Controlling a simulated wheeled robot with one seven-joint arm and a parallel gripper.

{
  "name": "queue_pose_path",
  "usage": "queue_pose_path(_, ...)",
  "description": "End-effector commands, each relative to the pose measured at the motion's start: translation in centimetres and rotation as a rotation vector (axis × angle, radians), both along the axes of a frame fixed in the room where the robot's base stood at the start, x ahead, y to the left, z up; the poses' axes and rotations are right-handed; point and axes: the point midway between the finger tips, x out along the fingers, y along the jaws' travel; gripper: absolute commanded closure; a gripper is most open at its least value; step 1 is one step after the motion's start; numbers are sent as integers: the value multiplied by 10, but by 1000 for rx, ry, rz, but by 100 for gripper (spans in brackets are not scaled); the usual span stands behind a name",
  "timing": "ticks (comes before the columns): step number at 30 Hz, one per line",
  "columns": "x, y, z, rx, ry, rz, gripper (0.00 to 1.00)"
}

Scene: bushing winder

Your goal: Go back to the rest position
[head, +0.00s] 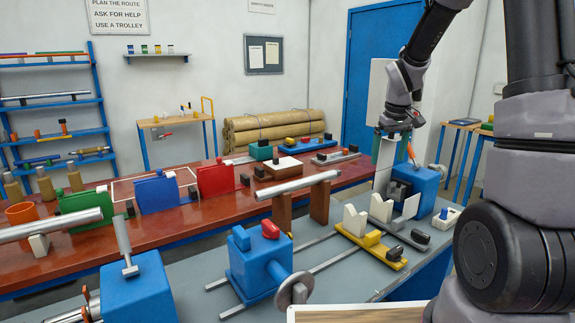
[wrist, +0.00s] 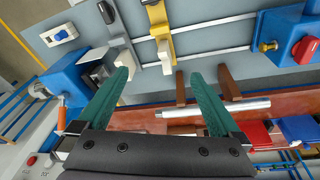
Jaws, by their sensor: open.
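My gripper (head: 384,132) hangs from my arm above the far right part of the grey bench, beside the blue unit with an orange handle. In the wrist view my gripper (wrist: 160,76) has its two green fingers spread wide apart. Nothing is between them. Below and beyond the fingers are the grey bench (wrist: 210,50) and a silver rod (wrist: 225,106) lying across brown supports. The rod also shows in the head view (head: 300,184), apart from my gripper.
The blue unit (head: 417,185) stands close to my gripper. A yellow-based fixture (head: 370,248), a blue winder block (head: 255,265) and rails occupy the grey bench. Blue, green and red plates (head: 215,179) stand on the red bench. A blue door (head: 375,65) is behind.

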Motion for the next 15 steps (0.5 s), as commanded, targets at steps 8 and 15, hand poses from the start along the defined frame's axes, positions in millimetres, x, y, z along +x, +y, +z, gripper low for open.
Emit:
queue_pose_path(8, -67, 15, 89, 78, -128, -183, 0)
queue_pose_path(15, -135, 29, 139, 186, -225, -331, 0)
